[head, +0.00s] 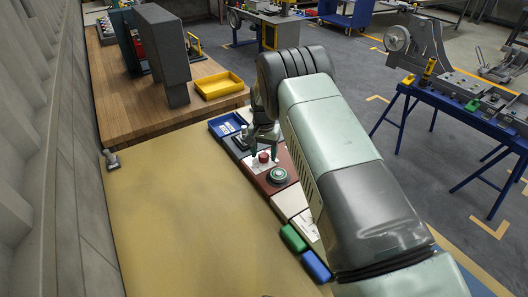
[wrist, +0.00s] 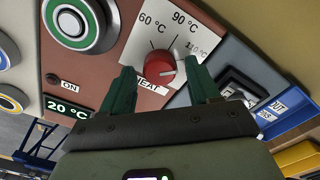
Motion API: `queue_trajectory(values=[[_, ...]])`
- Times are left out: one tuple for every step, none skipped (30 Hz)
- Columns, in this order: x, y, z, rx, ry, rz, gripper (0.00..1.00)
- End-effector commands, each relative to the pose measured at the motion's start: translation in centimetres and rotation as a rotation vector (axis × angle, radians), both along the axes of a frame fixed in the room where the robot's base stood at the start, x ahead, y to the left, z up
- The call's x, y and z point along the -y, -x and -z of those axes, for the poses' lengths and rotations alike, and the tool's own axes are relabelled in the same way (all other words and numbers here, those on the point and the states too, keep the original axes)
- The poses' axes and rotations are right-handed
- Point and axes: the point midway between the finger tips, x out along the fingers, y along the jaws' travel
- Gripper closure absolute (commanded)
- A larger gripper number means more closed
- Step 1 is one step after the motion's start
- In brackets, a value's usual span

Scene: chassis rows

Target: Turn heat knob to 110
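The red heat knob (wrist: 159,66) sits on a white dial plate (wrist: 190,28) marked 60, 90 and 110 °C, with a HEAT label (wrist: 149,87) below it. A pale mark shows on the knob's lower right side; I cannot tell its exact reading. In the wrist view my gripper (wrist: 160,68) has its two green fingers apart, one on each side of the knob, with visible gaps. In the head view the knob (head: 263,157) is below my gripper (head: 262,151), near its fingertips.
A green round button (wrist: 78,20) is beside the dial on the same brown panel, with an ON label and a 20 °C display (wrist: 68,108). A dark switch module (wrist: 240,85) lies on the other side. A blue tray (head: 226,125) and yellow bin (head: 219,85) are farther back.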

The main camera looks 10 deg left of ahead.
Motion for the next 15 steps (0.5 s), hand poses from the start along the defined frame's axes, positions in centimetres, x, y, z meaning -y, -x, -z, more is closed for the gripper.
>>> queue_trajectory(values=[[0.0, 0.0, 0.0, 0.0, 0.0, 0.0, 0.37], [0.0, 0.0, 0.0, 0.001, 0.0, -0.001, 0.37], [0.0, 0.0, 0.0, 0.001, 0.0, -0.001, 0.37], [0.0, 0.0, 0.0, 0.001, 0.0, -0.001, 0.37], [0.0, 0.0, 0.0, 0.001, 0.0, -0.001, 0.37], [0.0, 0.0, 0.0, 0.001, 0.0, -0.001, 0.37], [0.0, 0.0, 0.0, 0.001, 0.0, -0.001, 0.37], [0.0, 0.0, 0.0, 0.001, 0.0, -0.001, 0.37], [0.0, -0.1, -0.2, 0.002, -0.001, -0.001, 0.37], [0.0, -0.1, -0.4, 0.002, -0.001, -0.001, 0.37], [0.0, -0.1, -0.7, 0.003, -0.001, -0.001, 0.37], [0.0, -0.1, -1.1, 0.003, -0.002, -0.001, 0.37], [0.0, -0.1, -1.6, 0.004, -0.002, -0.001, 0.37], [0.0, -0.1, -2.1, 0.004, -0.002, -0.001, 0.37], [0.0, -0.1, -2.9, 0.003, -0.002, -0.001, 0.37]])
